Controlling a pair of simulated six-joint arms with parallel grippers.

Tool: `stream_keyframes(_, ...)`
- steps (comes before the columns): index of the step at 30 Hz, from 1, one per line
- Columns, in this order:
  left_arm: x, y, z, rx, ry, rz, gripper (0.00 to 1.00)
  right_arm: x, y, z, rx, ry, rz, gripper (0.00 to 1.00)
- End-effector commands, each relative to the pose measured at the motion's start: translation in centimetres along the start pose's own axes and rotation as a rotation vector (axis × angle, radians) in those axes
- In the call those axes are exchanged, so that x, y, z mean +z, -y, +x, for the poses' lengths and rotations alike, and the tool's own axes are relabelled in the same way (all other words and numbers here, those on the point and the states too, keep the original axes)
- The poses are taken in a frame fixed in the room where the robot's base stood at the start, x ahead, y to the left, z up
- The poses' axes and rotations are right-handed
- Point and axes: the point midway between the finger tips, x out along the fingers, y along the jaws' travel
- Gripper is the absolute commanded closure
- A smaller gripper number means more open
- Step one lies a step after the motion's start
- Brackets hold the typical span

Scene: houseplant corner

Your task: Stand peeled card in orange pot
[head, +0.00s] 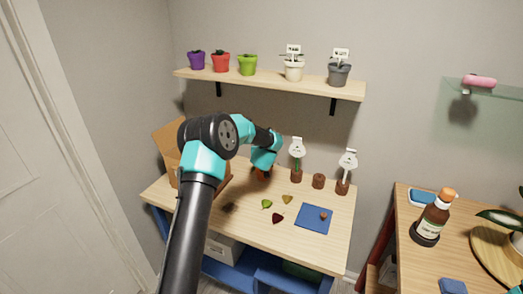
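One arm is in view, my left, reaching over the wooden table (250,232). Its gripper (262,171) is low at the table's back, beside the brown pots; its fingers are too small and hidden to tell open from shut. A small orange-brown patch shows at the gripper; I cannot tell whether it is the orange pot. White cards stand on stems in a left brown pot (296,176) and a right brown pot (342,188). A middle brown pot (318,181) has no card. I cannot pick out the peeled card. My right gripper is not in view.
A cardboard box (167,137) stands behind my arm. Loose green (267,204), yellow (287,199) and dark red (278,218) pieces lie near a blue mat (312,222). A wall shelf (268,81) holds several pots. A brown bottle (431,220) stands on the right table.

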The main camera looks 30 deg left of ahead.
Motion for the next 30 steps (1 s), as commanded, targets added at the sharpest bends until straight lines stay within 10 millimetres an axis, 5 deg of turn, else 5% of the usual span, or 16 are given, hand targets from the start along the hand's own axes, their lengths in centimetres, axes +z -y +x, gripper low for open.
stream_keyframes(30,0.58,-0.01,0.20,0.000,0.001,0.000,1.00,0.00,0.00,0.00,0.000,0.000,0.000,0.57)
